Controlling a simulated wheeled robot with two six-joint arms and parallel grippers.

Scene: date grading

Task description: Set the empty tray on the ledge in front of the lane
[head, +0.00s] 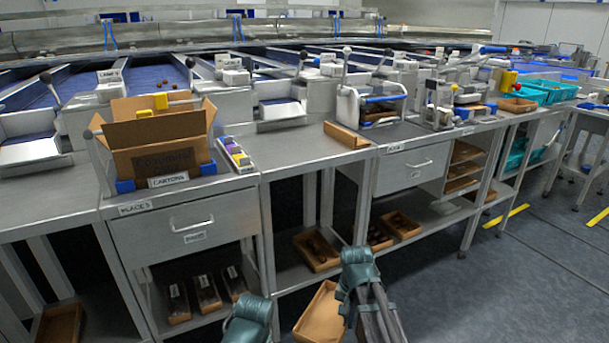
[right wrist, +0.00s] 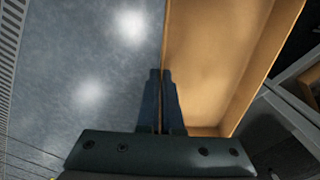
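The empty tray (head: 318,318) is a shallow tan box, low in front of the workbench near the bottom of the head view. It fills the upper right of the right wrist view (right wrist: 215,60), and its inside is bare. My right gripper (head: 347,296) is at the tray's right side. In the right wrist view its two fingers (right wrist: 161,75) are closed together on the tray's side wall. My left gripper (head: 248,322) is at the bottom edge, left of the tray, with its fingers hidden. The grey ledge (head: 300,152) runs along the bench in front of the lanes (head: 160,80).
An open carton (head: 160,150) stands on the ledge at left, beside a small rack of coloured items (head: 237,155). A tan angled piece (head: 346,135) lies on the ledge. Filled trays (head: 316,250) sit on the lower shelf.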

